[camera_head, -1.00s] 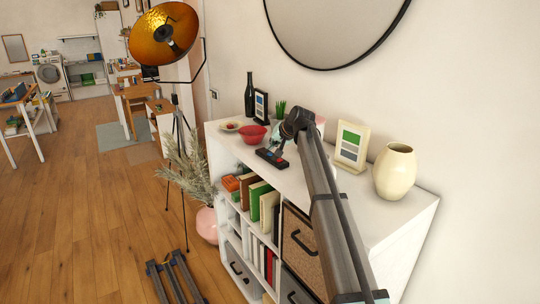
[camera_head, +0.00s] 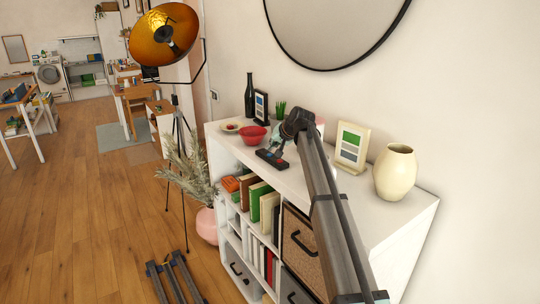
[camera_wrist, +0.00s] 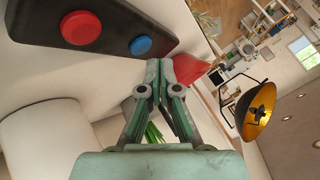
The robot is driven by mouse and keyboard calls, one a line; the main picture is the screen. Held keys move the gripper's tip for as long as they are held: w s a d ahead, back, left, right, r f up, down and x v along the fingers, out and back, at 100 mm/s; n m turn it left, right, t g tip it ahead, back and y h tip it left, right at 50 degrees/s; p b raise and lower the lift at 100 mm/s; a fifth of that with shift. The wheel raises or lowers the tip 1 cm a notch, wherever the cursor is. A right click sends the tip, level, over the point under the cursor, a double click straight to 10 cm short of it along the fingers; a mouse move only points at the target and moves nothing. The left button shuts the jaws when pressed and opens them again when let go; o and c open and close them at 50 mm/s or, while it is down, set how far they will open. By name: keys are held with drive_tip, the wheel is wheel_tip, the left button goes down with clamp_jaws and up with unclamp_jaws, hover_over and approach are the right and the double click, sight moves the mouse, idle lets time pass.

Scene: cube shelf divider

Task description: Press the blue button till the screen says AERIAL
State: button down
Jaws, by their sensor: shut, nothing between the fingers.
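A dark button box (camera_head: 266,156) lies on the white shelf top, partly hidden by my arm in the head view. In the wrist view the box (camera_wrist: 35,25) shows a larger red button (camera_wrist: 80,27) and a smaller blue button (camera_wrist: 141,45). My gripper (camera_wrist: 161,72) is shut and empty. Its fingertips are close to the blue button, just beside it in the wrist view, and the button's face shows uncovered. In the head view my gripper (camera_head: 277,144) is over the box. No screen text is readable in either view.
A red bowl (camera_head: 252,136) stands close beyond the box and also shows beside my fingertips in the wrist view (camera_wrist: 190,69). A green plant (camera_head: 280,109), a picture frame (camera_head: 351,146) and a cream vase (camera_head: 395,172) stand on the shelf top (camera_head: 385,218).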

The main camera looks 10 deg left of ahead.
sight(271, 154)
drive_tip(key=shift+f, duration=0.15)
drive_tip(key=shift+f, duration=0.3)
drive_tip(key=shift+f+b, duration=0.4)
drive_tip(key=shift+f, duration=0.05)
idle(1.0)
drive_tip(key=shift+r+p, duration=0.35)
drive_tip(key=shift+r, duration=0.55)
drive_tip(key=shift+r+p, duration=0.9)
drive_tip(key=shift+r, duration=1.65)
